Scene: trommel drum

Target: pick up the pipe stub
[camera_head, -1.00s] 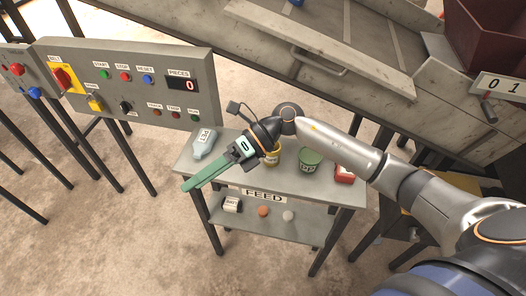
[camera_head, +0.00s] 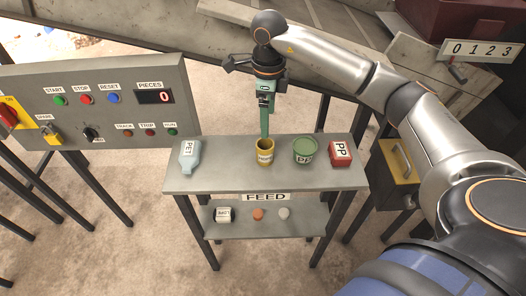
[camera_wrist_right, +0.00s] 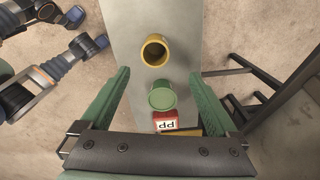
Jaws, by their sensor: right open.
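The pipe stub (camera_head: 265,152) is a short yellow hollow cylinder with a label, standing upright on the top shelf of the feed table (camera_head: 222,180). In the right wrist view the pipe stub (camera_wrist_right: 155,51) shows its open round end, ahead of the fingers and between their lines. My right gripper (camera_head: 265,132) points down above and just behind the pipe stub in the head view. Its green fingers (camera_wrist_right: 158,82) are spread wide apart with nothing held. The exact gap between fingertips and pipe stub is hard to tell. My left gripper is not in view.
The lower shelf holds small items (camera_head: 258,214). A control panel (camera_head: 100,103) is at left, a grey machine frame behind.

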